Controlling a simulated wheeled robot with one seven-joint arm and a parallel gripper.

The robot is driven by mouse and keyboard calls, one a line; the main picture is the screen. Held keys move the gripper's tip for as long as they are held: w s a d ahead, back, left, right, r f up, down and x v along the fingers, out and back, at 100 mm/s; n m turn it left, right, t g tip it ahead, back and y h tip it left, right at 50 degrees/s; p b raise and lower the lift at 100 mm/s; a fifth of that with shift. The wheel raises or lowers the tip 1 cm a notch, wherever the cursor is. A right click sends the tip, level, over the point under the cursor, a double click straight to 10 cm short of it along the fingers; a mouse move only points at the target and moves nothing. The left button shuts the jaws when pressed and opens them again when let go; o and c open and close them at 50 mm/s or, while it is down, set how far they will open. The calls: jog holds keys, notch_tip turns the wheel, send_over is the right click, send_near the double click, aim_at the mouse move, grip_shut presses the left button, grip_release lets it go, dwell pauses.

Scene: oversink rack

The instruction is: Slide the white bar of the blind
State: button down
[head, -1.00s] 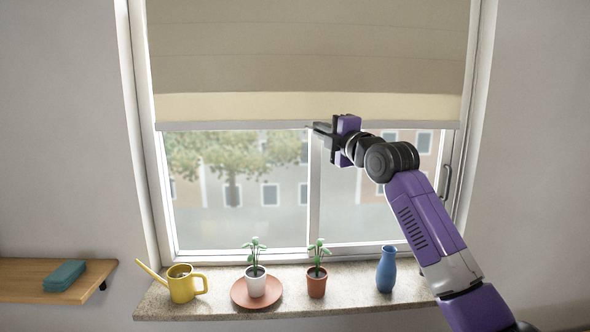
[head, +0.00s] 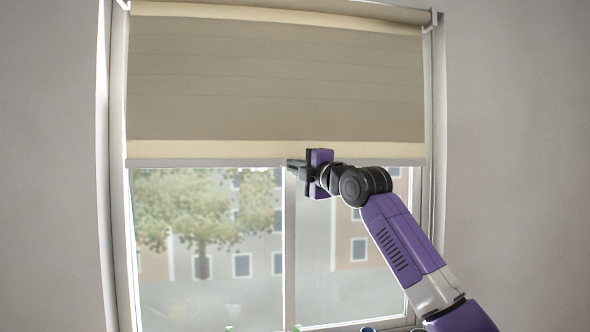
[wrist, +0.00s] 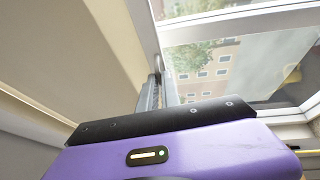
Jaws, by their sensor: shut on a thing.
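The blind (head: 275,85) hangs over the upper part of the window, beige with a cream strip at its bottom. The white bar (head: 200,163) runs level along the blind's lower edge. My gripper (head: 294,164) is at the bar, a little right of its middle, and shut on it. The exact contact is too small to see in the head view. In the wrist view the fingers (wrist: 160,92) reach forward beside the blind's cloth (wrist: 75,50), and the gripped part of the bar is hard to make out.
The window's upright middle frame (head: 289,250) stands below my gripper. The window side frames and white wall recess flank the blind. The roller (head: 370,10) is at the top. At the bottom edge, only the tops of things on the sill show.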

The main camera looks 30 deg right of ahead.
jog(key=c, duration=1.6)
grip_release()
jog(key=shift+o, duration=0.2)
jog(key=shift+f, duration=0.1)
jog(key=s+b, duration=0.3)
jog(key=s, duration=0.4)
jog(key=shift+s+d+f, duration=0.3)
jog(key=shift+s+f, duration=0.05)
jog(key=shift+f, duration=0.1)
